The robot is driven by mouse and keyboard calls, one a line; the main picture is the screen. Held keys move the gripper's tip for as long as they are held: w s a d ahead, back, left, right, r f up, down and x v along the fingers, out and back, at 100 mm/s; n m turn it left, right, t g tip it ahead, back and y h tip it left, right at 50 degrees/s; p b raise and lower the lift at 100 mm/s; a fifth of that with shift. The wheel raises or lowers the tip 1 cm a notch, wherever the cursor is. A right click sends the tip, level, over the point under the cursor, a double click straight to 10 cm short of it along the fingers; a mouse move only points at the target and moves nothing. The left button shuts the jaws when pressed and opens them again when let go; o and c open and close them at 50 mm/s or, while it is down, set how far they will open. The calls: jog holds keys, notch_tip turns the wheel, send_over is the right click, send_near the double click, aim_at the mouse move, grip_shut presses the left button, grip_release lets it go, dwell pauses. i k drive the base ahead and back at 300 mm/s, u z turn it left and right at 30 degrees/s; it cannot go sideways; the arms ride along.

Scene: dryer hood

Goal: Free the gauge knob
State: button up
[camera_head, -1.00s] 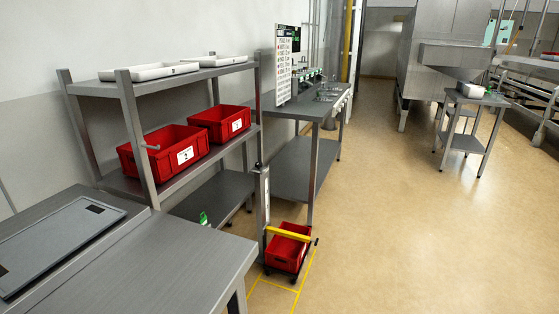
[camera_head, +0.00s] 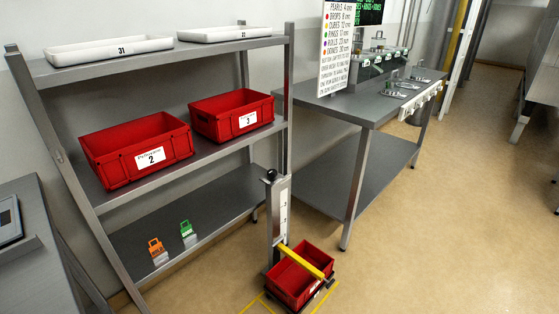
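An upright grey gauge post (camera_head: 280,220) with a white marked strip stands on the floor at the lower middle. A small black knob (camera_head: 271,174) sits on its top. A yellow bar (camera_head: 304,262) reaches from the post across a red floor bin (camera_head: 290,285). Whether the bar touches the bin's rim, I cannot tell. The front right leg of the shelf rack is close behind the post. My gripper is not in view.
The shelf rack holds white trays (camera_head: 107,49), red bins (camera_head: 137,150) and orange (camera_head: 157,249) and green tags (camera_head: 187,232). A steel bench (camera_head: 345,108) with a sign (camera_head: 336,45) stands right of it. Another table edge (camera_head: 35,230) is at left. Floor (camera_head: 430,240) at right is clear.

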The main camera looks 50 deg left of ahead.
aim_at(271, 174)
jog(key=u, duration=0.45)
jog(key=i, duration=0.95)
jog(key=u, duration=1.45)
jog(key=i, duration=0.7)
jog(key=u, duration=0.6)
